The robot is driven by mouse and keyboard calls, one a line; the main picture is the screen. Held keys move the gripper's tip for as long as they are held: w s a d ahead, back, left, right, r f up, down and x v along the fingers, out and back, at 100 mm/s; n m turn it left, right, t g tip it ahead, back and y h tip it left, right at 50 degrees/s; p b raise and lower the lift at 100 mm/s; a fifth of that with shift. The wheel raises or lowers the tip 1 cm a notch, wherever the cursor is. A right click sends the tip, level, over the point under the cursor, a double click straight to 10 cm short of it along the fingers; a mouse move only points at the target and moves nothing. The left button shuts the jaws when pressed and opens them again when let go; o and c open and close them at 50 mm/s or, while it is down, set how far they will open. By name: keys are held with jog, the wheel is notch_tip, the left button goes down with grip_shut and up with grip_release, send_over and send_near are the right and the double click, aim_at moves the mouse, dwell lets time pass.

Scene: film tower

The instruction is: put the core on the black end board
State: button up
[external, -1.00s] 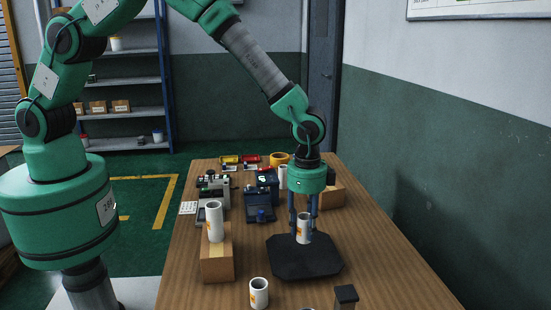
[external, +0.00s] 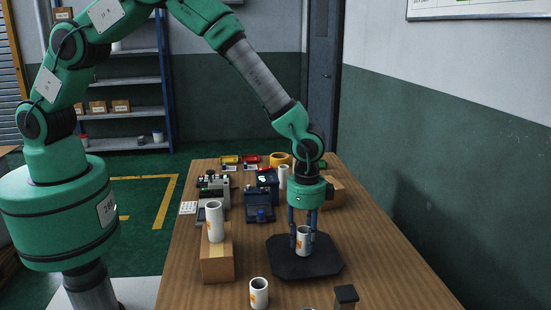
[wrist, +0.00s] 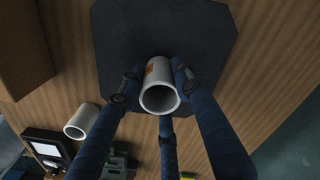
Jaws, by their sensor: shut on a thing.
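The core, a short white tube with an orange label (external: 303,243), is upright at the middle of the black end board (external: 283,266). Its base looks to be on or just above the board; I cannot tell which. My gripper (external: 303,233) points down and is shut around the core. In the wrist view the core (wrist: 159,92) shows its open end between my fingers (wrist: 155,84), over the black board (wrist: 120,35).
Another white core (external: 259,293) stands near the front. A black-topped post (external: 346,297) is at front right.

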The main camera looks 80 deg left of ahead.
jog(key=shift+f, duration=0.1)
jog(key=o, duration=1.2)
jog(key=shift+c, duration=0.2)
notch_tip(320, 180, up, 12)
jog(key=p, duration=0.1)
jog(key=shift+p, duration=0.35)
jog(key=shift+r, duration=0.2)
